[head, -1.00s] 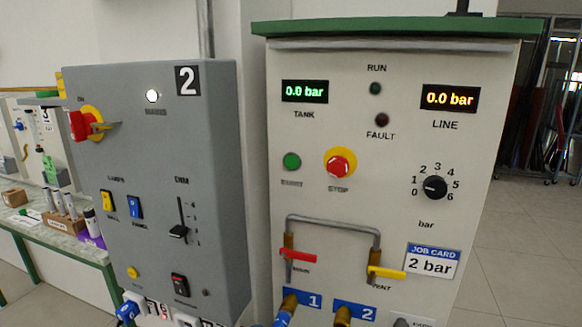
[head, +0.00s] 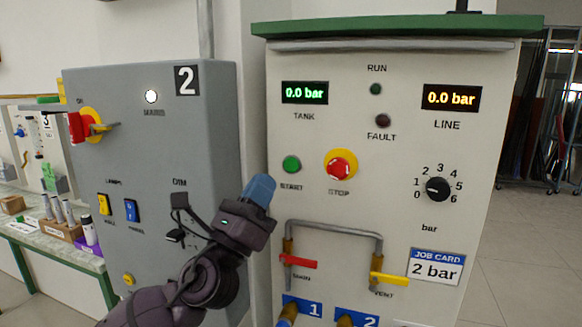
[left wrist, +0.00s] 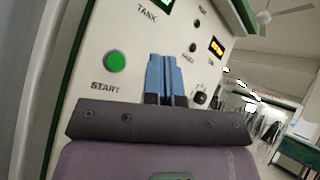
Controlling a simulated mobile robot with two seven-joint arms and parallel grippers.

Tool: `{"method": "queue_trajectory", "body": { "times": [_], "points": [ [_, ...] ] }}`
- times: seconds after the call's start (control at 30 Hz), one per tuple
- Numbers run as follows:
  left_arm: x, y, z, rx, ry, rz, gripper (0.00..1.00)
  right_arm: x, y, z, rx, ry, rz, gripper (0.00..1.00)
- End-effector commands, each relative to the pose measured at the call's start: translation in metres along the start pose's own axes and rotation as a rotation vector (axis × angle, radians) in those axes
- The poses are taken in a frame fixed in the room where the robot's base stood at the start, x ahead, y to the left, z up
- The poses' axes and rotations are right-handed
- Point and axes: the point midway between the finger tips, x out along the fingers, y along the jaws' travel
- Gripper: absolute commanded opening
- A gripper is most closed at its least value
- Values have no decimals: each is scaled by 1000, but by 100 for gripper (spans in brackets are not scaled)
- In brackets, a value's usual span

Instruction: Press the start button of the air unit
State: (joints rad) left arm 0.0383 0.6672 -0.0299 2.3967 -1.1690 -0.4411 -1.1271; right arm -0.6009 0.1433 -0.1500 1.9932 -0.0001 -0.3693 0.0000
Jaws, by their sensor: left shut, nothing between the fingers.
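The air unit (head: 400,205) is a cream cabinet with a green top. Its green start button (head: 291,164) sits on the left of the panel above the label START; it also shows in the left wrist view (left wrist: 115,62). A red stop button (head: 339,168) on a yellow collar is to its right. My left gripper (head: 262,186), with blue fingers, is shut and empty, below and left of the start button and apart from it. In the left wrist view its fingers (left wrist: 166,80) point toward the panel, right of the start button. My right gripper is not in view.
The tank display (head: 305,92) and line display (head: 451,97) both read 0.0 bar. The run lamp (head: 376,89) and fault lamp (head: 382,121) look dark. A pipe (head: 335,226) with red and yellow valve levers juts out below. A grey control box (head: 150,90) stands on the left.

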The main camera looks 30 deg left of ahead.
Motion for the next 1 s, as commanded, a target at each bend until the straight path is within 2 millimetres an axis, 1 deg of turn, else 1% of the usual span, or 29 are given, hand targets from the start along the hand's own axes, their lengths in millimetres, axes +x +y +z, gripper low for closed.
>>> {"method": "queue_trajectory", "body": {
  "times": [0.2, 0.37, 0.8, 1.0],
  "points": [
    [0, 1, -1, -3, 2, 1, 0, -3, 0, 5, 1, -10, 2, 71],
    [6, 5, -6, -4, 2, 1, 0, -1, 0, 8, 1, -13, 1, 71],
    [41, 31, -33, -4, 3, 1, 0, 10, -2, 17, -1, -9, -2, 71],
    [54, 41, -42, -5, 2, 3, 0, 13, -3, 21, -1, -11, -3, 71]
  ]
}}
